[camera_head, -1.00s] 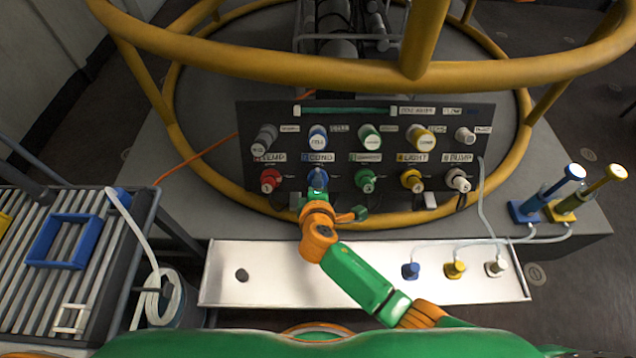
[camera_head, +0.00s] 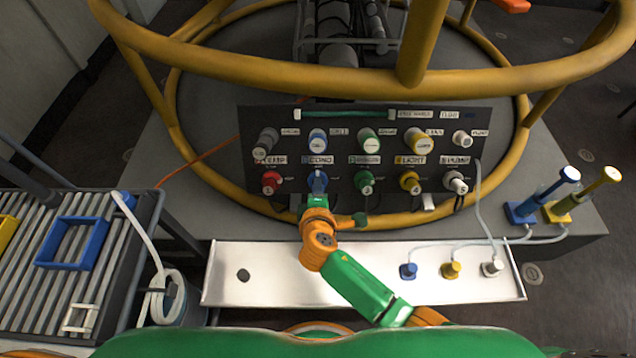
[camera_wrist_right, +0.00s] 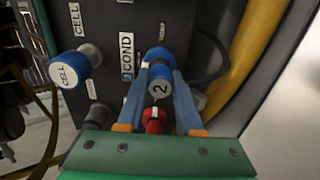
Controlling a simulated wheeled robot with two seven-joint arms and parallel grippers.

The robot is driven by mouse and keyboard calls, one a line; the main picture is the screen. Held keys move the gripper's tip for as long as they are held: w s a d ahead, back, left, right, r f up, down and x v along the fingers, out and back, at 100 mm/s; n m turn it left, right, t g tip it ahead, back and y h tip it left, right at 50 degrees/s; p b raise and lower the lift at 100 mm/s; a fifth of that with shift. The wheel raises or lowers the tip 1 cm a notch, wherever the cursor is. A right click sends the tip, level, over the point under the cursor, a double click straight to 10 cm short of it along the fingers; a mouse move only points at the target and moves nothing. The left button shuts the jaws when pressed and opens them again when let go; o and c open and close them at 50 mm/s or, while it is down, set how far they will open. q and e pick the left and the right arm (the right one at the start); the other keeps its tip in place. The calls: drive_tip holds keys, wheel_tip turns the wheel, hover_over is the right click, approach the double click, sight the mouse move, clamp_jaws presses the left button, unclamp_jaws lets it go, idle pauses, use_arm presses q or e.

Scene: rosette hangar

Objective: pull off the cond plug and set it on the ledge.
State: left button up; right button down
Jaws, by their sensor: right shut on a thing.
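The cond plug (camera_head: 318,178) is blue, in the lower row of the dark panel, below the COND label. In the right wrist view its end face (camera_wrist_right: 160,86) carries a 2. My right gripper (camera_head: 317,192) is shut on it, with blue fingers on both sides in the wrist view (camera_wrist_right: 163,90). A blue collar shows behind the plug; I cannot tell whether the plug is apart from its socket. The white ledge (camera_head: 285,282) lies in front of the panel, below my right gripper. My left gripper is not in view.
Red (camera_head: 271,182), green (camera_head: 364,182), yellow (camera_head: 410,181) and white (camera_head: 455,181) plugs share the row. Small blue, yellow and white fittings with hoses occupy the ledge's right part. Its left part is clear except for a dark round spot (camera_head: 243,275). A yellow ring rail (camera_head: 270,68) stands above.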

drive_tip(key=shift+p+v, duration=1.75)
drive_tip(key=shift+v, duration=0.45)
